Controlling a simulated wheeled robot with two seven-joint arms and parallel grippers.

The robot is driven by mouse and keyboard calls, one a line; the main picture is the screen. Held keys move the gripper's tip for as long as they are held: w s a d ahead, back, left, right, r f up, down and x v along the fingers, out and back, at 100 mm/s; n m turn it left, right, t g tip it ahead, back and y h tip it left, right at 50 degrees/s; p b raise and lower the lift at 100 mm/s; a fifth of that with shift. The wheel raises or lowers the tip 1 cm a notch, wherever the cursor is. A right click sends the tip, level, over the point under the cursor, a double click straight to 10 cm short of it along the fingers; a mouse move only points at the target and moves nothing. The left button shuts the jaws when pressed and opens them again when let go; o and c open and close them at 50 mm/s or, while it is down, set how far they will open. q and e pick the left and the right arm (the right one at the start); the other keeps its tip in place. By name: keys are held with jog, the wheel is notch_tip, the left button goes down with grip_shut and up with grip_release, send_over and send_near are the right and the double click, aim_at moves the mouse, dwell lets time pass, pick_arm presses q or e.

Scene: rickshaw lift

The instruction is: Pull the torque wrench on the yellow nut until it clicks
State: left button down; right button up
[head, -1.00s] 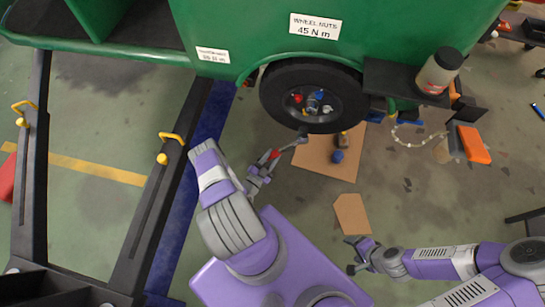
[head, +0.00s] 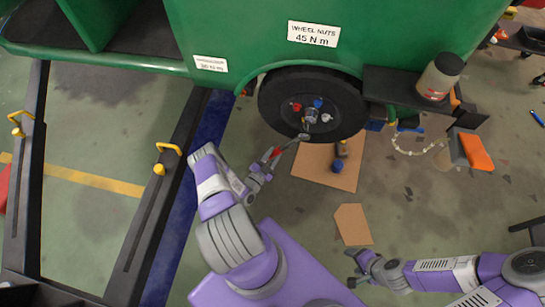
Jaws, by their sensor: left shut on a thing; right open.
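The torque wrench (head: 286,147), dark with a red band, is held in my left gripper (head: 259,172), which is shut on its handle. The wrench slants up and right, with its head at the lower edge of the black wheel (head: 275,103). A red nut (head: 296,106), a blue nut (head: 318,103) and a white nut (head: 326,118) show around the grey hub (head: 311,116). I cannot make out a yellow nut, nor whether the wrench head is seated on one. My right gripper (head: 358,269) is open and empty, low at the right, away from the wheel.
The green rickshaw body (head: 400,35) carries a "WHEEL NUTS 45 N m" label (head: 314,34). Cardboard (head: 312,165) lies below. Black rails (head: 150,205) run at left.

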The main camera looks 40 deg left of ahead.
pick_arm(q)
jog(key=shift+r+m+h, duration=0.1)
jog(key=shift+m+h, duration=0.2)
jog(key=shift+h, duration=0.2)
jog(key=shift+w+a+f+b, duration=0.15)
jog(key=shift+a+f+b, duration=0.05)
jog(key=shift+a+b, duration=0.25)
jog(key=shift+w+a, duration=0.45)
jog(key=shift+w, duration=0.4)
dwell(2.3)
jog(key=shift+a+r, duration=0.1)
jog(key=shift+r, duration=0.05)
jog(key=shift+s+a+r+m+g+p, duration=0.3)
jog(key=shift+s+a+r+m+p, duration=0.25)
jog(key=shift+p, duration=0.45)
jog(key=shift+s+a+r+m+g+p, duration=0.35)
jog(key=shift+a+r+m+p, duration=0.3)
jog(key=shift+a+r+p, duration=0.25)
jog(key=s+a+r+m+g+p, duration=0.2)
jog(key=a+r+m+p, duration=0.2)
jog(key=r+p, duration=0.4)
jog(key=shift+s+p, duration=0.25)
jog(key=shift+p, duration=0.75)
